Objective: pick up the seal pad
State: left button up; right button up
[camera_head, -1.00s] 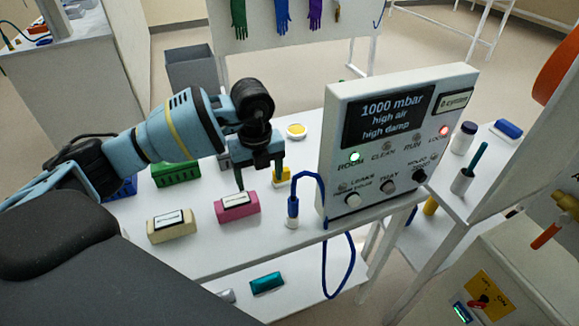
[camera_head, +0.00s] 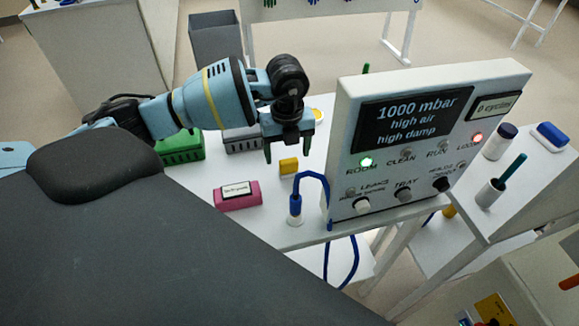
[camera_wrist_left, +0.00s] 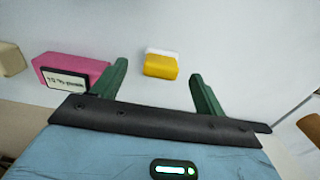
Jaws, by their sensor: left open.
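A small yellow block with a white side (camera_head: 289,166), which looks like the seal pad, lies on the white bench left of the control box. My left gripper (camera_head: 287,149) is open and empty above and just behind it, fingers pointing down. In the left wrist view the yellow block (camera_wrist_left: 160,66) appears between the two open fingertips (camera_wrist_left: 158,70), apart from both. Its height below the fingers is hard to tell. My right gripper is not in view.
A pink labelled block (camera_head: 237,196) lies left of the yellow one. A blue-capped tool with a cable (camera_head: 295,208) stands close at front right, beside the control box (camera_head: 345,150). Green (camera_head: 182,149) and grey (camera_head: 243,141) crates stand behind. A beige block (camera_wrist_left: 10,58) shows at the wrist view's left edge.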

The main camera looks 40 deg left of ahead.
aim_at(289, 160)
pick_arm(q)
jog(key=shift+d+f, duration=0.1)
jog(key=shift+f, duration=0.25)
notch_tip(289, 160, down, 4)
jog(key=shift+d+f, duration=0.15)
jog(key=shift+f, duration=0.05)
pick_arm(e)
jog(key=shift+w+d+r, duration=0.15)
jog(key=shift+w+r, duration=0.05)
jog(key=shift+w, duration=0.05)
pick_arm(q)
jog(key=c, duration=1)
jog(key=shift+r, duration=0.2)
jog(key=shift+c, duration=0.4)
notch_tip(289, 160, up, 9)
jog(key=shift+r, duration=0.35)
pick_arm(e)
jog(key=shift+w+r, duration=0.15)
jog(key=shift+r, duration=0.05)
